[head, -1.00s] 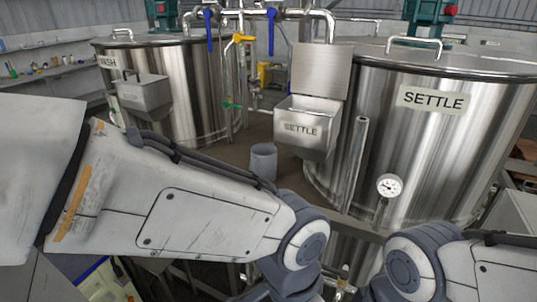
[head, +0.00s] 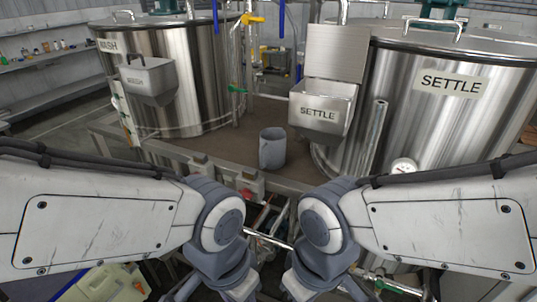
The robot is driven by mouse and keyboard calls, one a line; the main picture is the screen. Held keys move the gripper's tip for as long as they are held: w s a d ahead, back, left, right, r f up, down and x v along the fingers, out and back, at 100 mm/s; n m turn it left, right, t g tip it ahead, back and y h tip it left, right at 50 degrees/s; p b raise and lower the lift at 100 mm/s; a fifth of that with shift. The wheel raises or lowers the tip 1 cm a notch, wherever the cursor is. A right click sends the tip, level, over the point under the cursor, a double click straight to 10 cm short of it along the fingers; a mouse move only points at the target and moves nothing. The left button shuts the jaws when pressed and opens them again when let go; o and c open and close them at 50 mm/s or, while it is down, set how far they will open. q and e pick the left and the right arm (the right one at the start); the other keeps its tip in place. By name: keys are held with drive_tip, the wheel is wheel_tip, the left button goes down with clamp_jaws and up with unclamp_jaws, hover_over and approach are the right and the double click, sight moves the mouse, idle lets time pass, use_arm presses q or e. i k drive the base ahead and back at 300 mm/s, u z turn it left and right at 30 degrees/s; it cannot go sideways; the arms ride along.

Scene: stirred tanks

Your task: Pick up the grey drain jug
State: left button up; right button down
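The grey drain jug (head: 272,149) stands upright on the brown deck between the two tanks, in the middle of the head view. Its open top faces up, and nothing touches it. My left arm comes in from the left and my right arm from the right, both in front of the jug and lower in the picture. Their wrists run down to the bottom edge. The fingertips of both grippers are out of the picture.
The WASH tank (head: 180,80) stands left of the jug, the SETTLE tank (head: 440,110) to the right. A steel SETTLE hopper (head: 318,115) overhangs just right of the jug. Pipes with a yellow-handled valve (head: 252,19) rise behind. Bare deck (head: 215,150) lies left of the jug.

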sight(270, 152)
drive_tip(key=u, duration=1.7)
drive_tip(key=i, duration=0.7)
drive_tip(key=z, duration=2.5)
drive_tip(key=i, duration=0.5)
drive_tip(key=u, duration=0.05)
